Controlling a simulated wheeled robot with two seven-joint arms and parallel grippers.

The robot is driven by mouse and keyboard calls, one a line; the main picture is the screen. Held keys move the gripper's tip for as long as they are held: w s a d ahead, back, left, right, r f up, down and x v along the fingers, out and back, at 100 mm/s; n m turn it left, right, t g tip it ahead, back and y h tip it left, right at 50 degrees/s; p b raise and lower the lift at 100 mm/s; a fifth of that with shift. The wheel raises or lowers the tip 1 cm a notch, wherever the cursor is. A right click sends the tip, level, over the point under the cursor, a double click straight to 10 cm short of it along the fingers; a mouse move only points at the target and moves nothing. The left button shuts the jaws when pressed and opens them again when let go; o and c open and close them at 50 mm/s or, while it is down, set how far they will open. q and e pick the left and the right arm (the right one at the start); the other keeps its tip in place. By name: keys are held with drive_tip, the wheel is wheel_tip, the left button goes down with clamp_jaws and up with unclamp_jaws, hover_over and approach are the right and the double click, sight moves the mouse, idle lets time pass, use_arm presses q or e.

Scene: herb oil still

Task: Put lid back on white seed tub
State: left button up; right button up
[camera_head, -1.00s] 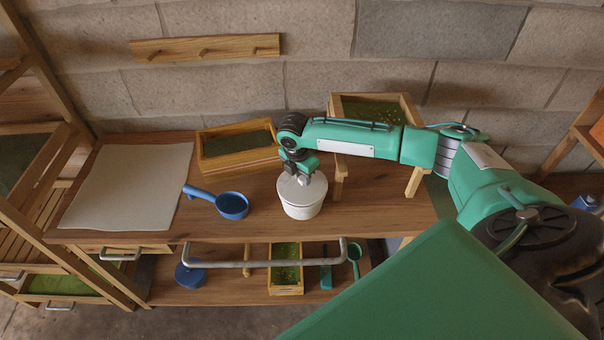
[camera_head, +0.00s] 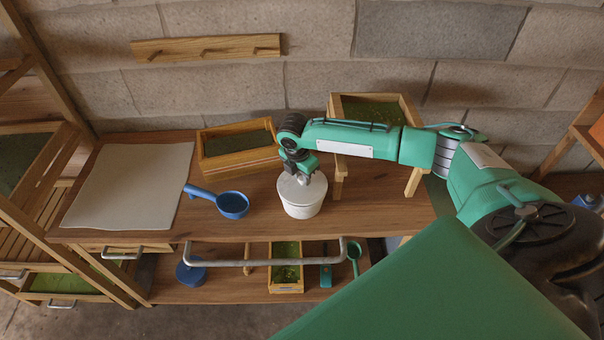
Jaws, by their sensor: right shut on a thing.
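The white seed tub (camera_head: 303,209) stands upright on the wooden bench top, right of the blue scoop. Its pale lid (camera_head: 293,191) lies over the tub's mouth and looks level; I cannot tell whether it is fully seated. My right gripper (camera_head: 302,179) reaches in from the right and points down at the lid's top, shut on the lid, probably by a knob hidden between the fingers. My left gripper is not in view.
A blue scoop (camera_head: 232,205) lies left of the tub. A wooden box (camera_head: 240,164) stands behind it, and a raised planter (camera_head: 415,108) stands behind my right arm. A pale sheet (camera_head: 125,190) covers the bench's left. A metal rail (camera_head: 262,263) runs along the front.

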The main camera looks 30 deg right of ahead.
idle(0.3)
drive_tip(key=o, duration=1.5)
drive_tip(key=shift+o, duration=0.2)
drive_tip(key=shift+r+p, duration=3.5)
drive_tip(key=shift+p, duration=0.35)
clamp_jaws()
